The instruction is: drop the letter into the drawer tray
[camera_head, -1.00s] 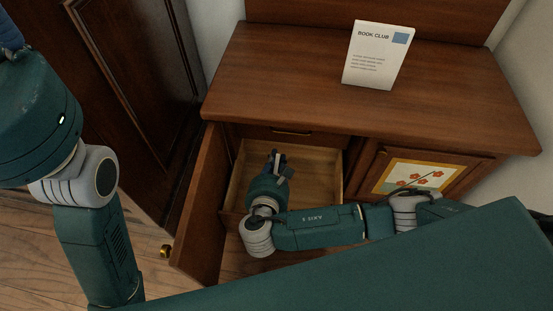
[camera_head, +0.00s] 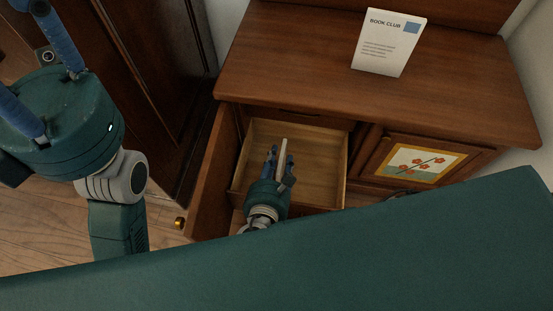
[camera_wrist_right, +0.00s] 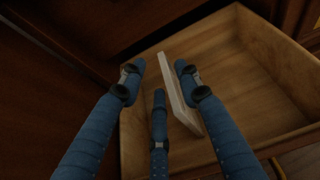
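The drawer tray (camera_head: 318,175) is a pale wooden box pulled out under the cabinet top; its floor and walls also show in the right wrist view (camera_wrist_right: 285,60). The letter (camera_head: 283,151) is a thin whitish slab seen edge-on at my right fingertips; in the right wrist view the letter (camera_wrist_right: 178,90) stands tilted over the tray. My right gripper (camera_head: 279,168) is over the near left part of the tray. Its blue fingers (camera_wrist_right: 158,82) are spread around the letter, and I see no clear grip on it. My left gripper (camera_head: 45,80) is open and empty at far left, fingertips cut off.
An open cabinet door (camera_head: 212,180) stands left of the tray. A Book Club card (camera_head: 388,45) stands on the cabinet top (camera_head: 300,65). A closed door with a flower picture (camera_head: 425,162) is to the right. A dark wooden door is behind my left arm.

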